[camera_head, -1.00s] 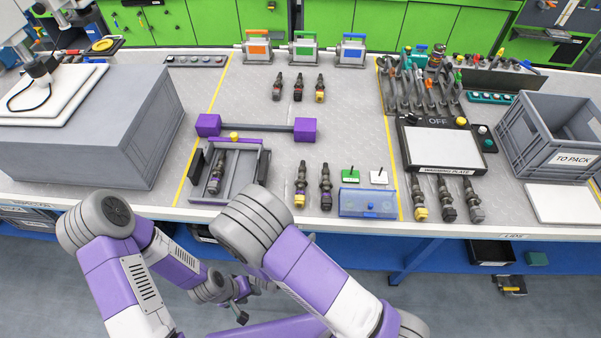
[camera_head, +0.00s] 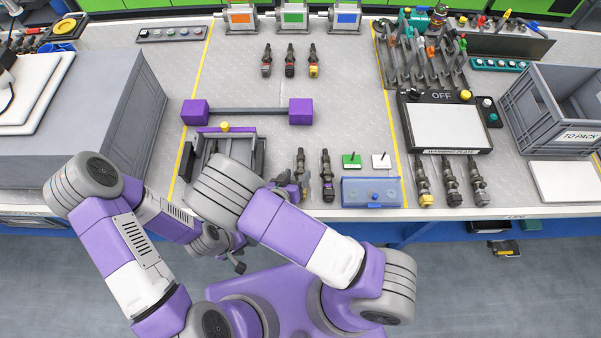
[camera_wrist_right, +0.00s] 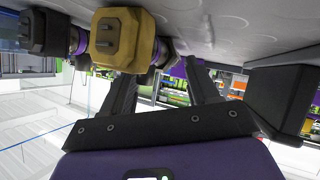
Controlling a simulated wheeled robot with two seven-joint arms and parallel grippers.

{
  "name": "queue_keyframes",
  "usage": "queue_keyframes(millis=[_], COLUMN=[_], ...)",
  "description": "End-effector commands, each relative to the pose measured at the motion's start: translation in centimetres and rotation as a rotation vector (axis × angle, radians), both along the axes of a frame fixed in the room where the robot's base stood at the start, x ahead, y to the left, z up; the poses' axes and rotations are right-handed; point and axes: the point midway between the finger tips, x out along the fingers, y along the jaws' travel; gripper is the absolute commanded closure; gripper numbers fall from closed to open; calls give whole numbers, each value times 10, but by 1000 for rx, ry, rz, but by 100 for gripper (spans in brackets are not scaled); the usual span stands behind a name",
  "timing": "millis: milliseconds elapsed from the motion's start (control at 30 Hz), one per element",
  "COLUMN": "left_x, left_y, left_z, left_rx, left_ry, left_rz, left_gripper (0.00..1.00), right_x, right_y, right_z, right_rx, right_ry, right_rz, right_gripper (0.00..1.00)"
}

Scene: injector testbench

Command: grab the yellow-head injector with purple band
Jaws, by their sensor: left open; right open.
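The yellow-head injector with purple band (camera_wrist_right: 125,38) shows large at the top of the right wrist view, its purple band behind the yellow head. In the head view it lies at the bench's front edge (camera_head: 300,160), its head end partly hidden by my right gripper (camera_head: 287,187). In the wrist view my right gripper (camera_wrist_right: 162,78) is open, its fingers close below the injector; I cannot tell whether they touch. A dark-head injector (camera_head: 327,175) lies beside it, also seen in the wrist view (camera_wrist_right: 48,32). My left gripper (camera_head: 238,262) hangs low in front of the bench.
A grey fixture (camera_head: 262,150) stands left of the injectors, partly behind my arm. A purple-ended bar (camera_head: 247,111) lies behind it. A blue translucent box (camera_head: 372,193) is at the right. More injectors lie by the warming plate (camera_head: 445,127) and at the back (camera_head: 290,62).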

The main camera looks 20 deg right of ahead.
Motion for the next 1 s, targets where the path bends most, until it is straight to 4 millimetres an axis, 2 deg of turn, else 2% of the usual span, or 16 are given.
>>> queue_keyframes(millis=[133,400,467,800,1000], left_x=[0,1,1,1,0], left_y=[0,0,0,0,0], left_z=[0,0,0,0,0], left_rx=[0,0,0,0,0], left_ry=[-1,-1,-1,-1,-1], left_rz=[0,0,0,0,0], left_gripper=[57,57,57,57,57], right_x=[12,14,14,14,15], right_y=[-11,-13,-13,-13,-12], right_z=[-9,-10,-10,-10,-10], right_rx=[1,2,2,2,1], right_ry=[0,0,0,0,-2], right_rz=[-2,0,0,0,0], right_gripper=[40,40,48,100,100])
